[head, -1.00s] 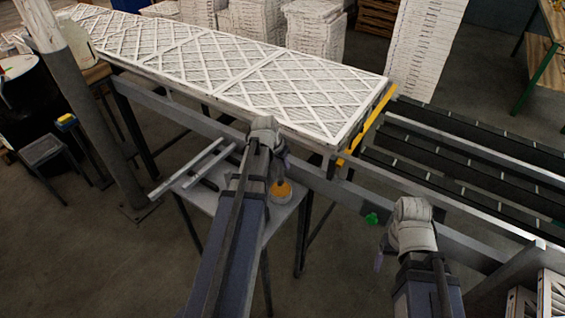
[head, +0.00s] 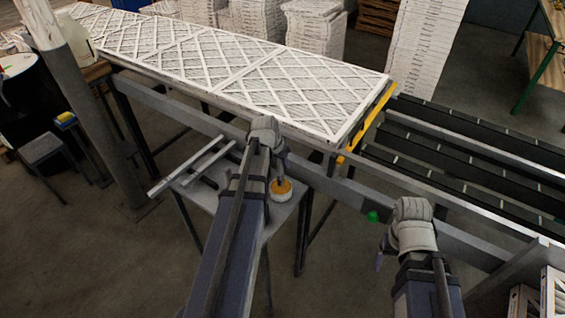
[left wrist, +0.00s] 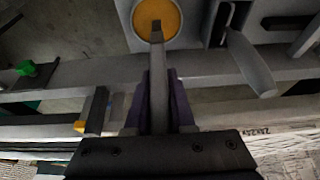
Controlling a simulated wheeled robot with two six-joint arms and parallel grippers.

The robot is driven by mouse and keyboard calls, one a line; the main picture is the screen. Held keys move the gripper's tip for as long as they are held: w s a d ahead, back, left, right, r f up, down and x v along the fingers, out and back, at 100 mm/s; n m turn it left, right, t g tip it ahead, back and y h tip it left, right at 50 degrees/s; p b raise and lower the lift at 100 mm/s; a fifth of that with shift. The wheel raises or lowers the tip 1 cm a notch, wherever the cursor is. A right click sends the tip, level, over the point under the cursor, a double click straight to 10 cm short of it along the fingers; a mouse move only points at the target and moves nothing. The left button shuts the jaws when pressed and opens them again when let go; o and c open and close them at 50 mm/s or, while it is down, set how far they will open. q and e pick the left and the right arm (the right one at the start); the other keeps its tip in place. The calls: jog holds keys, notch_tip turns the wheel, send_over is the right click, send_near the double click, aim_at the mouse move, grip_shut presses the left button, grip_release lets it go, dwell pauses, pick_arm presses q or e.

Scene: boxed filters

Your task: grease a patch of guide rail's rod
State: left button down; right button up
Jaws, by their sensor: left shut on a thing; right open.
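My left gripper (head: 282,163) points down above the small grey side table and is shut on a thin grey tool, a spatula or brush (left wrist: 158,80). The tool's tip overlaps the orange grease in a round white tub (head: 282,194), which also shows in the left wrist view (left wrist: 176,22); I cannot tell how deep it is. The guide rail (head: 190,168), with pale parallel rods and dark crosspieces, lies on the table left of the tub. Its rod's patch cannot be made out. My right gripper (head: 379,262) hangs open and empty, well right of the table.
A long conveyor frame (head: 215,124) runs behind the side table (head: 255,226), carrying white lattice filters (head: 230,65). A dark roller bed (head: 460,150) continues right. A green knob (head: 372,216) sits near my right gripper. A grey post (head: 100,130) stands left.

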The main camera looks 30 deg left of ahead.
pick_arm(q)
jog(key=shift+f+b, duration=0.5)
dwell(1.3)
jog(key=shift+r, duration=0.15)
notch_tip(320, 180, up, 7)
jog(key=p, duration=0.7)
jog(key=shift+f, duration=0.2)
dwell(0.3)
notch_tip(320, 180, down, 4)
jog(key=b, duration=0.4)
jog(key=shift+f, duration=0.15)
